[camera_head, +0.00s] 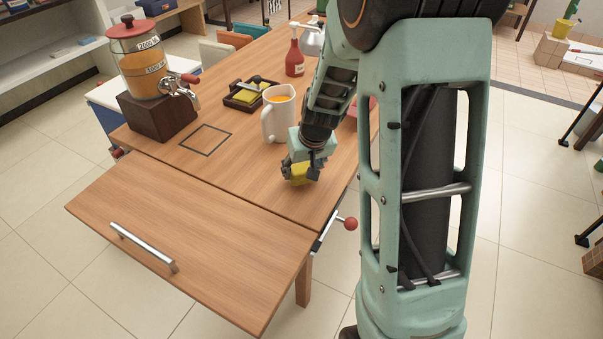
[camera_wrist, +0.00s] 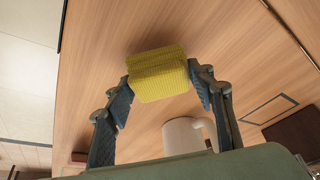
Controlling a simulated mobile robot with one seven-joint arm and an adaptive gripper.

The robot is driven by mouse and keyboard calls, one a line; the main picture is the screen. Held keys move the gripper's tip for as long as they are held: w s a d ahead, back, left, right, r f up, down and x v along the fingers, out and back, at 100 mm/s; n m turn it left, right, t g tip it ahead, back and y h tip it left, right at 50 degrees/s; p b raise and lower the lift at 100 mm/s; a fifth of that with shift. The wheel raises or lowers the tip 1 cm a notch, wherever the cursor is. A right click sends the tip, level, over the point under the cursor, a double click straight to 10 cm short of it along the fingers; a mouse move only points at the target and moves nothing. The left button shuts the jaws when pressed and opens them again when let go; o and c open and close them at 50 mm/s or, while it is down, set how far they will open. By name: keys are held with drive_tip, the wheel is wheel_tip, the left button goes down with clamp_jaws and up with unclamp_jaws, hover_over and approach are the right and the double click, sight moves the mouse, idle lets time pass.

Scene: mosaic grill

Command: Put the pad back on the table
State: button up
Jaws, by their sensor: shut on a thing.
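The yellow pad (camera_wrist: 160,75) is between my gripper's two fingers in the wrist view, gripped at its sides. In the head view the pad (camera_head: 299,174) shows just below my gripper (camera_head: 300,165), over the right part of the wooden table (camera_head: 240,165). The pad is on or just above the table top; I cannot tell whether it touches. My gripper is shut on the pad, pointing down. My arm hides part of the table's right side.
A white pitcher (camera_head: 277,118) with orange liquid stands close behind my gripper. A dark tray (camera_head: 237,104) with a yellow item, a drink dispenser (camera_head: 150,75) and a red bottle (camera_head: 294,58) stand farther back. A hinged front leaf (camera_head: 190,235) with a metal handle is clear.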

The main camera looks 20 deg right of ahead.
drive_tip(key=shift+f, duration=0.6)
drive_tip(key=shift+f+b, duration=0.25)
drive_tip(key=shift+b, duration=0.15)
drive_tip(key=o, duration=1.2)
drive_tip(key=shift+r, duration=0.1)
drive_tip(key=shift+r, duration=0.15)
drive_tip(key=shift+s+r+p, duration=0.1)
drive_tip(key=shift+r+p, duration=0.15)
drive_tip(key=shift+p, duration=0.15)
drive_tip(key=p+v, duration=0.2)
drive_tip(key=v, duration=0.9)
drive_tip(key=shift+s+r, duration=0.15)
drive_tip(key=shift+r, duration=0.1)
